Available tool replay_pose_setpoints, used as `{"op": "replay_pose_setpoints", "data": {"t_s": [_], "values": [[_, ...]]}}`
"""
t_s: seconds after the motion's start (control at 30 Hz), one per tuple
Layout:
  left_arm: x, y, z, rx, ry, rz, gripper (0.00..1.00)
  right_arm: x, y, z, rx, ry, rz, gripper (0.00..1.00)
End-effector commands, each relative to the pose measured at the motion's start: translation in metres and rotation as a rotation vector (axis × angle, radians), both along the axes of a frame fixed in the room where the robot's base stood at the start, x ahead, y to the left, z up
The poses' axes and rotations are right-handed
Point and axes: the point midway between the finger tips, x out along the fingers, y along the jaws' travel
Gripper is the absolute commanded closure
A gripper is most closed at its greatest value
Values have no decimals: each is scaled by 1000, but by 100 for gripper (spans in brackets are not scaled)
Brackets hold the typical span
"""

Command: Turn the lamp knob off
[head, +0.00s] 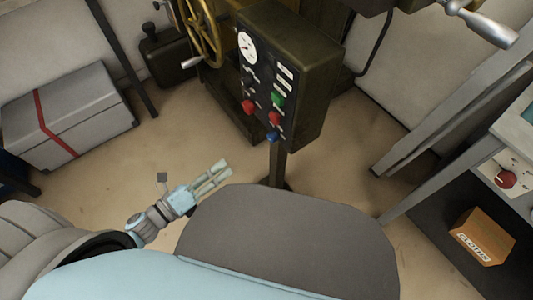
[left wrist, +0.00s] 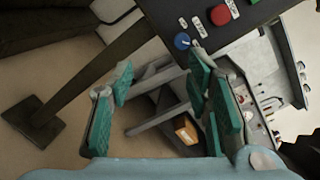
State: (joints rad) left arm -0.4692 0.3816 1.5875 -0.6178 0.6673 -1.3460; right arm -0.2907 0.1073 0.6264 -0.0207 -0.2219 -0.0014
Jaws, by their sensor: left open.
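A dark control box (head: 290,70) on a post carries a white gauge (head: 247,46), two red knobs (head: 249,106), a green knob (head: 278,98) and a blue knob (head: 272,136). Small labels sit beside them, too small to read, so I cannot tell which is the lamp knob. My left gripper (head: 224,168) is open and empty, below and left of the box, apart from it. In the left wrist view, its green-padded fingers (left wrist: 160,75) are spread, with the blue knob (left wrist: 182,40) and a red knob (left wrist: 220,14) beyond them. My right gripper is not in view.
A yellow handwheel (head: 203,35) stands behind the box at left. A grey case with a red strap (head: 85,115) lies at far left. At right are a grey bench with a red dial (head: 505,180) and an orange box marked "CLOTHS" (head: 482,235). Floor around the post is open.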

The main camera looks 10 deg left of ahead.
Motion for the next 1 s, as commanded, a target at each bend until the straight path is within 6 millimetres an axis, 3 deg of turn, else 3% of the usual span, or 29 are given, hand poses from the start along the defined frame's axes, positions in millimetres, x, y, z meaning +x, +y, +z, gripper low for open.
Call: {"op": "replay_pose_setpoints", "data": {"t_s": [0.03, 0.2, 0.43, 0.6, 1.0], "values": [[0, -12, 4, 64, -81, -64, 55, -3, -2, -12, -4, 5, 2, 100], [21, -33, 19, 107, -135, -102, 55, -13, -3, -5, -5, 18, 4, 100], [76, -72, 20, 101, -128, -93, 55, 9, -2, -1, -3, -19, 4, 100], [106, -94, 17, 103, -126, -94, 55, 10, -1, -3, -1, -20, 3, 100], [118, -104, 17, 104, -122, -94, 55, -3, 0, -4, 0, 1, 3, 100]]}}
